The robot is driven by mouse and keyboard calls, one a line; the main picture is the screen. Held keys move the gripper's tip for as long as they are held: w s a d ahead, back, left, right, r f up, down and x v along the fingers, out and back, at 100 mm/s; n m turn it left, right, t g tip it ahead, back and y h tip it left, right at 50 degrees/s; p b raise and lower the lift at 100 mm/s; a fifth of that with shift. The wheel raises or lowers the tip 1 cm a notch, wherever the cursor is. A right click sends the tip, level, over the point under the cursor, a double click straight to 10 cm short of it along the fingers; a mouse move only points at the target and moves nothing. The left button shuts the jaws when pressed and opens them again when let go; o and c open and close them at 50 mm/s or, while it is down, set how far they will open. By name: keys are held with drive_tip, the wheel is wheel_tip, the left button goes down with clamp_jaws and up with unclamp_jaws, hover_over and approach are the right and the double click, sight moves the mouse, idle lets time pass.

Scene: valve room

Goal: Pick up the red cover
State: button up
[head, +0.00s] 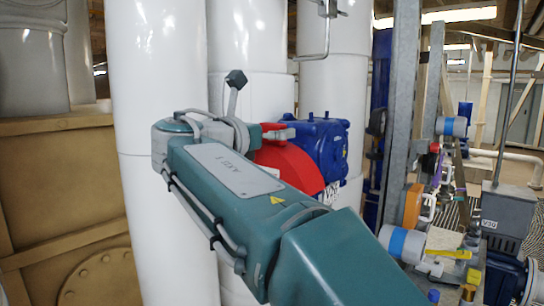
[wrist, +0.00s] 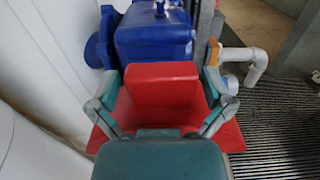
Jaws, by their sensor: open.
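The red cover (wrist: 163,84) fills the middle of the wrist view, with a wider red part low at both sides. My gripper (wrist: 160,88) is open, with one finger on the left and one on the right of the cover's raised red part. I cannot tell whether the fingers touch it. My teal gripper body hides the cover's lower middle. In the head view the red cover (head: 289,166) shows as a rounded red shape behind my arm, which hides part of it and most of my gripper.
A blue housing (head: 323,142) sits right behind the cover; it also shows in the wrist view (wrist: 155,40). White pipes (head: 155,230) stand close on the left. A grey metal post (head: 398,110) and valves with blue-banded parts (head: 402,243) stand on the right.

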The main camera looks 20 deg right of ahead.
drive_tip(key=shift+a, duration=0.1)
drive_tip(key=c, duration=1.1)
drive_tip(key=shift+r, duration=0.15)
wheel_tip(320, 180, up, 10)
drive_tip(key=shift+f, duration=0.15)
drive_tip(key=shift+s, duration=0.1)
